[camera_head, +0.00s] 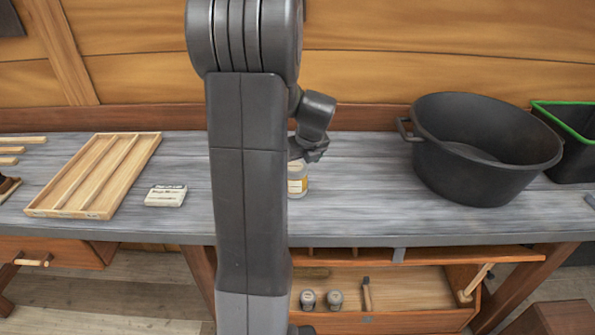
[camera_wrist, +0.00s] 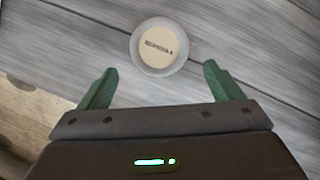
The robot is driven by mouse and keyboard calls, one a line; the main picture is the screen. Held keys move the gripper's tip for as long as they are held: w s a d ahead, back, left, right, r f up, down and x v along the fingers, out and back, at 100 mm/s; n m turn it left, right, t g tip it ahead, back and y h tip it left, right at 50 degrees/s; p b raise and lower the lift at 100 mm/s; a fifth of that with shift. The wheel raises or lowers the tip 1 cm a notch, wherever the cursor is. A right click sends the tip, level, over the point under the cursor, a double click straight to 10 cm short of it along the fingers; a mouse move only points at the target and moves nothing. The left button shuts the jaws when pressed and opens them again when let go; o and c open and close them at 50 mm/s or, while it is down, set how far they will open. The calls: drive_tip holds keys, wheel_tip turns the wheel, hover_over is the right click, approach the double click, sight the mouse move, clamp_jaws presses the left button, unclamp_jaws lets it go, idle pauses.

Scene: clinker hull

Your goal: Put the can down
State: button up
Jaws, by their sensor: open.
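The can (camera_head: 298,181) stands upright on the grey workbench (camera_head: 350,222), partly hidden behind my arm in the head view. It has a pale body with a yellowish label. In the wrist view the can (camera_wrist: 159,47) shows from above, with a round cream top and dark lettering. My gripper (camera_wrist: 157,85) is open, its two green fingers spread wide and empty. The can lies beyond the fingertips in that view, between their lines and apart from both. In the head view my gripper (camera_head: 308,152) is just above the can.
A black tub (camera_head: 485,150) stands on the bench at right, beside a green-rimmed black crate (camera_head: 565,130). A wooden slatted tray (camera_head: 95,175) and a small pale block (camera_head: 166,196) lie at left. An open drawer (camera_head: 410,290) below holds two jars and a hammer. Bench right of the can is clear.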

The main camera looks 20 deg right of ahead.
drive_tip(key=shift+v, duration=1.55)
